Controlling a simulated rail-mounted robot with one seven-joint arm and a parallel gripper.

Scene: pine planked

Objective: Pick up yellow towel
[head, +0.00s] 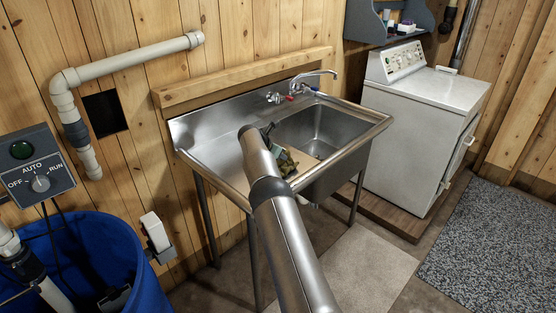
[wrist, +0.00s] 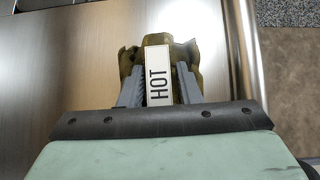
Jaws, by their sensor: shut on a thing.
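The yellow towel shows in the wrist view as crumpled olive-yellow cloth (wrist: 190,52) around my fingertips. In the head view a small part of the towel (head: 288,164) shows beside my arm, over the front of the steel sink unit. My gripper (wrist: 158,82) is shut on the towel, with grey fingers on either side. A white piece marked HOT lies between the fingers in the wrist view; I cannot tell what it belongs to. My arm hides most of the gripper and towel in the head view.
The sink basin (head: 322,130) is right of my arm, with a faucet (head: 315,75) behind. A white washer (head: 425,110) stands at right. A blue barrel (head: 140,265) and control box (head: 35,165) are at left. Floor is clear at front right.

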